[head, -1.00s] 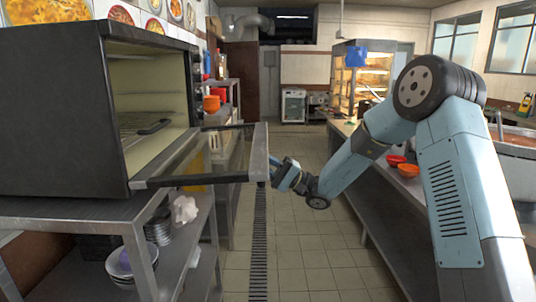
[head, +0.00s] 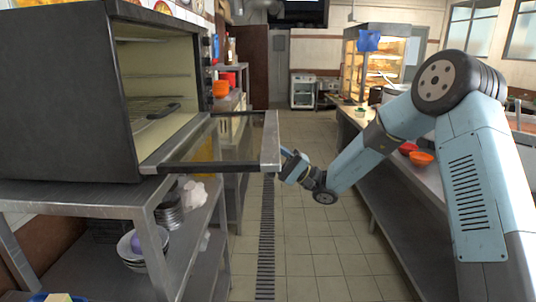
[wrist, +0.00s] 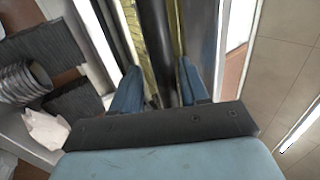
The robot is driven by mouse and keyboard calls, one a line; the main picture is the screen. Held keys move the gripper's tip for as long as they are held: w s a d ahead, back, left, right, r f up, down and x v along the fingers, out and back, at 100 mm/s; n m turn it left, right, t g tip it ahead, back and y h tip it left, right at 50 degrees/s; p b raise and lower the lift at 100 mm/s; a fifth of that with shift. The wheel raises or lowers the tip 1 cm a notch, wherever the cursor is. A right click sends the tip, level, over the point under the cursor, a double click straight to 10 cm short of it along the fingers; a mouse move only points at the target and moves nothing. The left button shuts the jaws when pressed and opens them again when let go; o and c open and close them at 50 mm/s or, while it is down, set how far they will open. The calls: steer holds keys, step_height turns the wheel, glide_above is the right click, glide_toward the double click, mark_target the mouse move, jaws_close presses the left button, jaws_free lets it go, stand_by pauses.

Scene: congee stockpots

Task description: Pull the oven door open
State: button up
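The oven (head: 65,95) is a dark box with a pale interior and a wire rack, standing on a metal table at the left in the head view. Its glass-panelled door (head: 215,166) is hinged at the bottom and lies folded down, about level, out over the aisle. My gripper (head: 287,160) is at the door's outer edge. In the wrist view my gripper's two blue fingers (wrist: 158,80) stand apart, with a dark bar (wrist: 153,45) passing between them. Gaps show beside the bar, and firm contact is not visible. The handle is hardly visible in the head view.
A lower shelf under the oven holds bowls (head: 133,248) and a crumpled white cloth (head: 193,191). A counter with red and orange bowls (head: 421,158) runs along the right. The tiled aisle (head: 305,240) between is clear.

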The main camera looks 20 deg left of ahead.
steer(key=shift+w+d+f, duration=0.1)
steer(key=shift+d, duration=0.15)
steer(key=v, duration=1.3)
steer(key=shift+d+f, duration=0.1)
steer(key=shift+f, duration=0.05)
